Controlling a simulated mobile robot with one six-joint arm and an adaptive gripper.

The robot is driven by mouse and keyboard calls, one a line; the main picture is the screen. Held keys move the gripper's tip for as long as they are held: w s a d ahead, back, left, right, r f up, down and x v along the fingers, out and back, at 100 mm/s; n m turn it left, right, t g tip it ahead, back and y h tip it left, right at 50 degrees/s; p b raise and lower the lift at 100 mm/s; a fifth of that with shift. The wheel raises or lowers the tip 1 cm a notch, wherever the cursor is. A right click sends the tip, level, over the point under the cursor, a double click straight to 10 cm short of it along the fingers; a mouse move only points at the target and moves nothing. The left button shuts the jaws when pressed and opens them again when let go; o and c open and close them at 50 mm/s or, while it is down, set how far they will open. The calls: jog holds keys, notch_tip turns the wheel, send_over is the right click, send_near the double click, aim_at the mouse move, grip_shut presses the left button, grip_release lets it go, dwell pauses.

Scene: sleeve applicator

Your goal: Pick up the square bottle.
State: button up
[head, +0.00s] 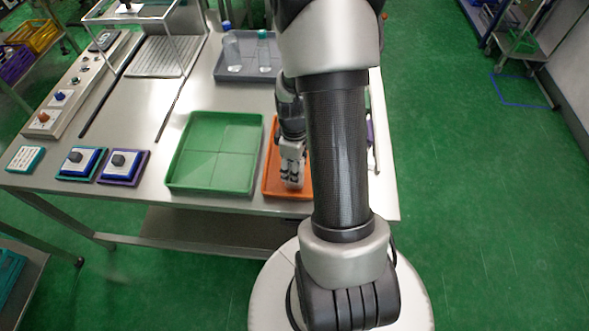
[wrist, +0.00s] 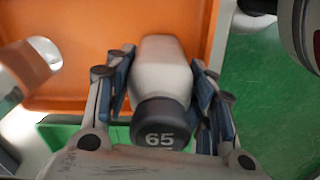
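A pale, whitish bottle (wrist: 160,70) with a dark cap marked 65 lies between the two fingers of my gripper (wrist: 162,62) in the wrist view. Its body looks blocky with rounded corners. The blue-padded fingers stand close along both its sides; whether they press on it cannot be told. In the head view my gripper (head: 291,182) points down over the orange tray (head: 271,178). My arm hides much of that tray, and the bottle cannot be made out there.
A green tray (head: 214,150) stands left of the orange one. A grey tray (head: 238,74) at the back holds clear bottles with blue (head: 227,26) and teal caps. Boxes with knobs (head: 82,161) sit at the front left. The table's right edge is close to my arm.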

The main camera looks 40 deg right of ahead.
jog(key=c, duration=0.7)
jog(key=shift+r, duration=0.1)
jog(key=shift+c, duration=0.2)
